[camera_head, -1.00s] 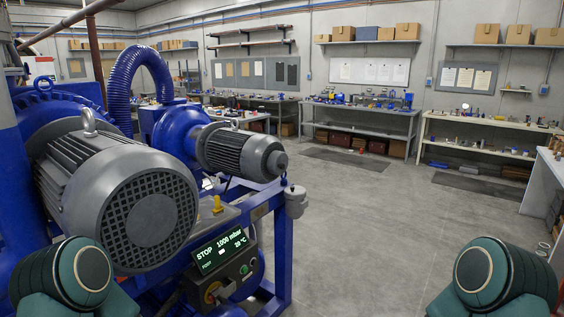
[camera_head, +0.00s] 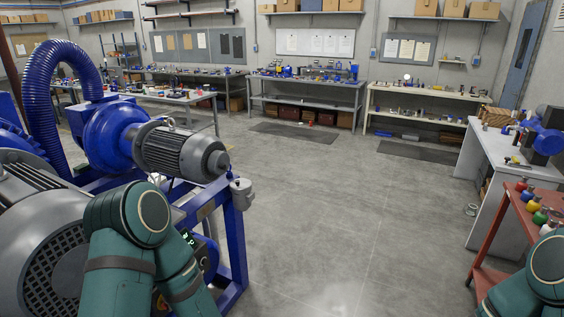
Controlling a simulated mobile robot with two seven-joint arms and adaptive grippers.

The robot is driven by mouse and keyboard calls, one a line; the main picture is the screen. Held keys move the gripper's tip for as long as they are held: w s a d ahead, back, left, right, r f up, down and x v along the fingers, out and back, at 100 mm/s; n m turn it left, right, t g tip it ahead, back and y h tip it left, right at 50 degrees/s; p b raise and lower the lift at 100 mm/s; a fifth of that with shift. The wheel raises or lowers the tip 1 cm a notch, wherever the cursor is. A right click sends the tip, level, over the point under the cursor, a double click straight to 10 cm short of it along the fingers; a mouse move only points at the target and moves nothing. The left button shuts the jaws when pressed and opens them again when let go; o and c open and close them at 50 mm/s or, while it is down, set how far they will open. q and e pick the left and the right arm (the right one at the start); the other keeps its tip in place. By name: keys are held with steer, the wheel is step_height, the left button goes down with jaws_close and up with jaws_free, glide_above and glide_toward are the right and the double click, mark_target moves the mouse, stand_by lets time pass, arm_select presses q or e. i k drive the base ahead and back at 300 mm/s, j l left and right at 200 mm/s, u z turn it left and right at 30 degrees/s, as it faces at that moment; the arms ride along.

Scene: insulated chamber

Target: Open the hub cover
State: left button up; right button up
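I cannot make out a hub cover for certain in this view. The blue pump machine (camera_head: 108,137) with a grey finned motor (camera_head: 178,150) stands at the left. A larger grey motor (camera_head: 55,265) is cut off at the left edge. The machine's control panel is mostly hidden behind my green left arm, with a sliver of its screen (camera_head: 188,237) showing. My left arm's links are in front of the machine and my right arm's link is at the bottom right corner. Neither gripper shows.
Open concrete floor (camera_head: 330,200) lies in the middle. At the right are a white bench (camera_head: 497,150) with a blue device (camera_head: 545,138) and a red cart (camera_head: 494,222) with several coloured bottles. Workbenches (camera_head: 305,85) line the back wall; dark mats (camera_head: 294,132) lie before them.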

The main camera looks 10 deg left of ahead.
mark_target(219, 161)
steer(key=i+l+z, duration=0.15)
steer(key=i+z, duration=0.35)
steer(key=i, duration=0.5)
steer(key=i+u, duration=0.5)
steer(key=i+l+u, duration=0.3)
steer(key=u, duration=0.15)
steer(key=i+l+u, duration=0.1)
steer(key=i+u, duration=0.15)
steer(key=u, duration=0.15)
